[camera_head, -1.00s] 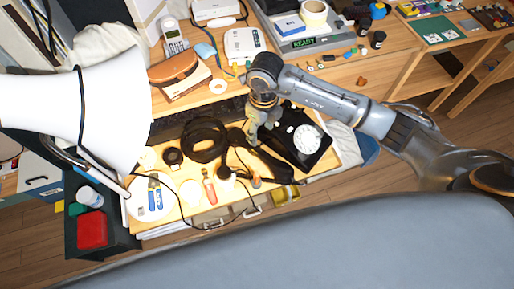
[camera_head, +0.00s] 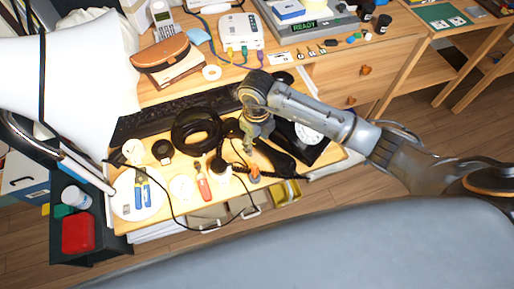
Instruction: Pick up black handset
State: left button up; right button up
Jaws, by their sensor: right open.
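The black handset (camera_head: 279,162) lies on the wooden desk in front of a black dial phone (camera_head: 318,154). The phone's white dial is partly covered by my right arm. My right gripper (camera_head: 248,148) points down over the desk, just left of the handset's upper part, with open jaws and nothing between them. The gripper hides some of the handset, and I cannot tell whether they touch. My left gripper is not in view.
A black cable coil (camera_head: 184,133) lies left of the gripper. A red-handled tool (camera_head: 203,186), a small orange piece (camera_head: 254,172) and a white plate (camera_head: 126,205) with blue-handled pliers lie near the front edge. A dark keyboard (camera_head: 140,124) lies behind. A large white lamp shade fills the left.

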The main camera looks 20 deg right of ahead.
notch_tip(320, 180, down, 2)
jog(key=shift+b, duration=0.35)
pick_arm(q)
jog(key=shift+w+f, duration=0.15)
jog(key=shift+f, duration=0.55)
pick_arm(e)
jog(key=shift+d, duration=0.1)
jog(key=shift+r, duration=0.1)
grip_shut()
